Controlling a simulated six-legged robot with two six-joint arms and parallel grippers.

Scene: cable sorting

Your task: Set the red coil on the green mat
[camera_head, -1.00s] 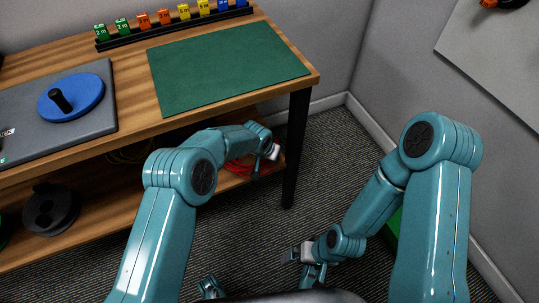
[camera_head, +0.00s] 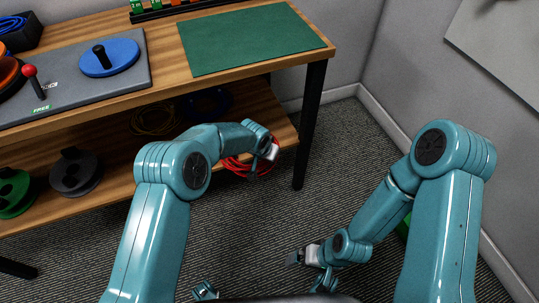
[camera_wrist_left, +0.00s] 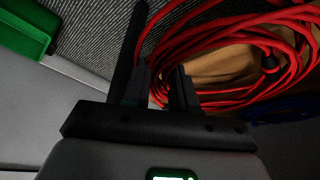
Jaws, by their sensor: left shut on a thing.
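The red coil (camera_head: 236,168) hangs at my left gripper (camera_head: 268,153), by the front edge of the lower shelf. My left gripper is shut on it; in the left wrist view, red strands (camera_wrist_left: 222,30) pass at the dark fingers (camera_wrist_left: 160,62). Part of the coil is hidden behind the arm, and I cannot tell whether it touches the shelf. The green mat (camera_head: 250,38) lies flat and empty on the table top, above and behind the coil. My right gripper (camera_head: 294,258) is low over the floor, away from the table; its jaws are too small to read.
The wooden table top (camera_head: 165,75) overhangs the lower shelf (camera_head: 120,190). A black leg (camera_head: 311,120) stands at the right corner. A grey board (camera_head: 130,75) with a blue disc (camera_head: 109,57) lies left of the mat. A yellow coil (camera_head: 153,120) and blue coil (camera_head: 207,103) are on the shelf.

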